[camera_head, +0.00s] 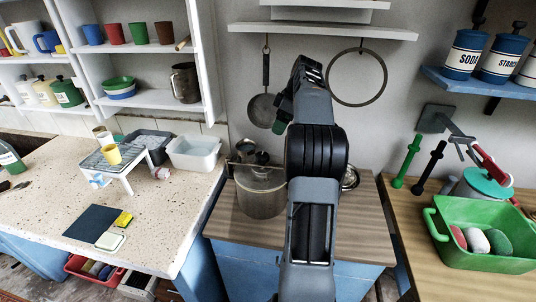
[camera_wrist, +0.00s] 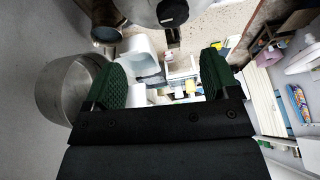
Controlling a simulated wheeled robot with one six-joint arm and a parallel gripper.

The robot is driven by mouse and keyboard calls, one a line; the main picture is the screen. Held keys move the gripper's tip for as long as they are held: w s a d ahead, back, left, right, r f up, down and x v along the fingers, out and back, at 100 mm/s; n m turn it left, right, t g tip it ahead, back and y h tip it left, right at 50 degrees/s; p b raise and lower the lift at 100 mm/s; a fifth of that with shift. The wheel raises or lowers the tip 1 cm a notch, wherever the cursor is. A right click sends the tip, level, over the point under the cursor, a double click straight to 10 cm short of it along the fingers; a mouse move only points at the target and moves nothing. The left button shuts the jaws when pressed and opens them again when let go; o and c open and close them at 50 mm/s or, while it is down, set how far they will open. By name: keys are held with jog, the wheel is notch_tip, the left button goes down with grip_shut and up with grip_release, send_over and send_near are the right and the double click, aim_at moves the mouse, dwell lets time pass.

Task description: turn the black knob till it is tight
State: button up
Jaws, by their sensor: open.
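A black knob (camera_wrist: 172,12) shows at the top edge of the wrist view, on a rounded grey metal body. The knob lies beyond the fingertips in the picture, apart from both pads. In the head view my arm stands in front of the middle of the worktop and hides much of what is behind it; I cannot pick out the knob there.
A large metal pot (camera_head: 262,192) stands on the wooden worktop left of my arm. A frying pan (camera_head: 263,110) and a metal ring (camera_head: 357,78) hang on the wall. A green tub (camera_head: 484,236) is at right. A white tub (camera_head: 195,152) stands on the left counter.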

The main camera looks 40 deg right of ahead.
aim_at(263, 155)
jog(key=a+f+n, duration=0.1)
jog(key=f, duration=0.3)
jog(key=w+a+f+n, duration=0.1)
jog(key=a+f, duration=0.1)
jog(key=f, duration=0.1)
jog(key=w+a+f+n, duration=0.1)
jog(key=a+f, duration=0.1)
jog(key=f, duration=0.2)
jog(key=shift+w+a+f, duration=0.15)
jog(key=shift+a+f, duration=0.05)
jog(key=shift+f, duration=0.15)
jog(key=c, duration=0.9)
